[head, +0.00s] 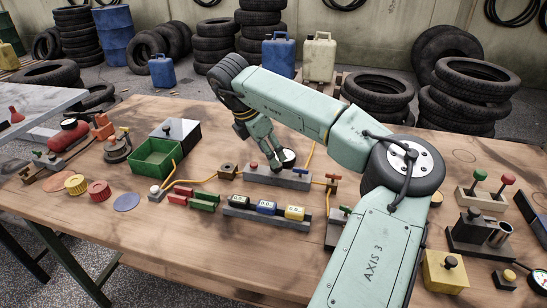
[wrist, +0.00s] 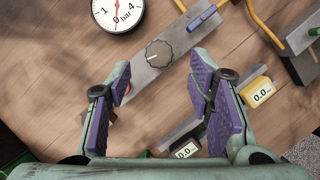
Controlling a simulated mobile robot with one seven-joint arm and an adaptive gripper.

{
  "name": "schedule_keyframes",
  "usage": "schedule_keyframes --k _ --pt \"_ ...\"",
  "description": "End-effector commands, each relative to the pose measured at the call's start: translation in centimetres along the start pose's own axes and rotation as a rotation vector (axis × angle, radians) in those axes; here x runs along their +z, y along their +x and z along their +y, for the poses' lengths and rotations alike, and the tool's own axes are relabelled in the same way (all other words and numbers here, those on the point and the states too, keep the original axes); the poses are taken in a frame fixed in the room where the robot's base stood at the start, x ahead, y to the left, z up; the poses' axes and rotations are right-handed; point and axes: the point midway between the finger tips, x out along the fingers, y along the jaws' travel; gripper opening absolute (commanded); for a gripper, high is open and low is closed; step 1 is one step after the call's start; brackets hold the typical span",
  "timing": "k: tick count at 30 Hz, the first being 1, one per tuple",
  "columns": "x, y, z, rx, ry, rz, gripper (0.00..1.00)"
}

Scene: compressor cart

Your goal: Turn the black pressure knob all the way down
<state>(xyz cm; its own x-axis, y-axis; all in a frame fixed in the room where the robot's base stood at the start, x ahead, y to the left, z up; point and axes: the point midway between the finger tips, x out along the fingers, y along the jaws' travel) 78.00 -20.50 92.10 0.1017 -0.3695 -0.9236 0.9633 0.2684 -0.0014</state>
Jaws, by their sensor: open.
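The black pressure knob (wrist: 158,53) sits on a grey bar-shaped block (wrist: 150,77) in the wrist view. A short pale mark on the knob points left. My gripper (wrist: 161,66) is open, with a purple-padded finger on each side, and the knob shows between and slightly beyond the fingertips. No contact is visible. A round white gauge marked bar (wrist: 118,12) is beside the block, cut off by the top edge. In the head view my gripper (head: 270,163) is over the grey block (head: 294,182) and hides the knob; the gauge (head: 288,157) shows partly behind it.
A rack with blue and yellow digital meters (head: 267,214) stands in front of the block. A green open box (head: 156,157) is to the left. Yellow hoses (head: 197,181) run to the block. A wooden stand with red and green levers (head: 482,198) is at right. Bare tabletop lies at front left.

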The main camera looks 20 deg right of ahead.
Motion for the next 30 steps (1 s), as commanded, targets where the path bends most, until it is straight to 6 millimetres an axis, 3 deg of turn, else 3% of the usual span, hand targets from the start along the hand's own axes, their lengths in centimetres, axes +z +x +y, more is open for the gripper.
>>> schedule_keyframes --k 9,20,30 --pt "0.0 4.2 0.0 0.001 0.000 0.001 0.47" --pt "0.0 4.8 0.1 0.002 -0.001 0.001 0.47" --pt "0.0 4.8 0.1 0.002 -0.001 0.001 0.25"
